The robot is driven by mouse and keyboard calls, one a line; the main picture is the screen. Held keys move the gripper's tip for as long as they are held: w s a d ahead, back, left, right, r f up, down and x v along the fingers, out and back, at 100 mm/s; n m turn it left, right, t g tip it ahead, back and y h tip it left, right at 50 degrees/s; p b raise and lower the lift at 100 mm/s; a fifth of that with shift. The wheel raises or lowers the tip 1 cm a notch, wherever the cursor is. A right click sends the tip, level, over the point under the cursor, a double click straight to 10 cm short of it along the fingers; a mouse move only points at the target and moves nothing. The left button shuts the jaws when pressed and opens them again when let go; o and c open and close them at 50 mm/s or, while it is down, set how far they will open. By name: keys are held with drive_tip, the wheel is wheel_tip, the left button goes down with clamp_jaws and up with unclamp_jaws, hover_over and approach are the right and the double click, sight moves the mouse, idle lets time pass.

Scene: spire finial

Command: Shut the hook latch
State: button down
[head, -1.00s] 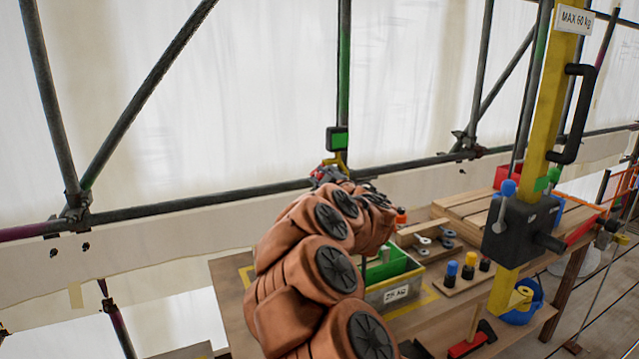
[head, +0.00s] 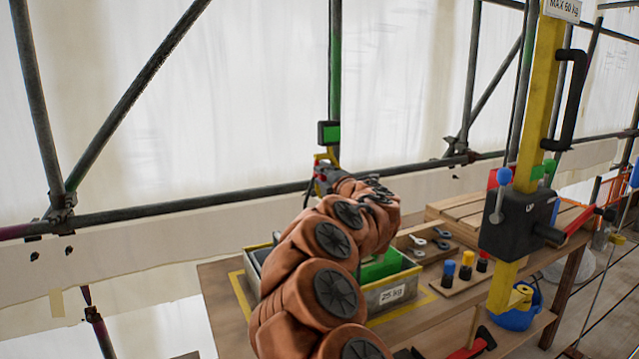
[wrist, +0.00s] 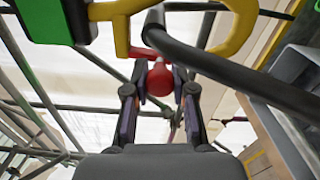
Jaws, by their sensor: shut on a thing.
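The yellow hook (head: 326,157) hangs under a black and green block (head: 329,134), which also shows at the top left of the wrist view (wrist: 50,20). In the wrist view the hook (wrist: 240,28) curves across the top, and a red latch piece with a round knob (wrist: 160,78) sits below it. My gripper (wrist: 160,82) is shut on the red knob, one finger on each side. In the head view my gripper (head: 323,177) is just under the hook, partly hidden by my arm. I cannot tell whether the hook's mouth is closed.
A dark bar (wrist: 235,75) crosses close in front of the hook. A crate marked 25 kg (head: 392,294) stands on the wooden bench (head: 219,275) below. A yellow post (head: 541,95) with a winch box (head: 517,222) stands at the right. Scaffold tubes run behind.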

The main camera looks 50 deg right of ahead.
drive_tip(key=shift+d+f+n+b, duration=0.2)
drive_tip(key=shift+n+b, duration=0.1)
drive_tip(key=shift+n, duration=0.2)
drive_tip(key=shift+s+r, duration=0.1)
drive_tip(key=c, duration=0.9)
unclamp_jaws()
drive_tip(key=shift+c, duration=0.2)
drive_tip(key=v, duration=1.2)
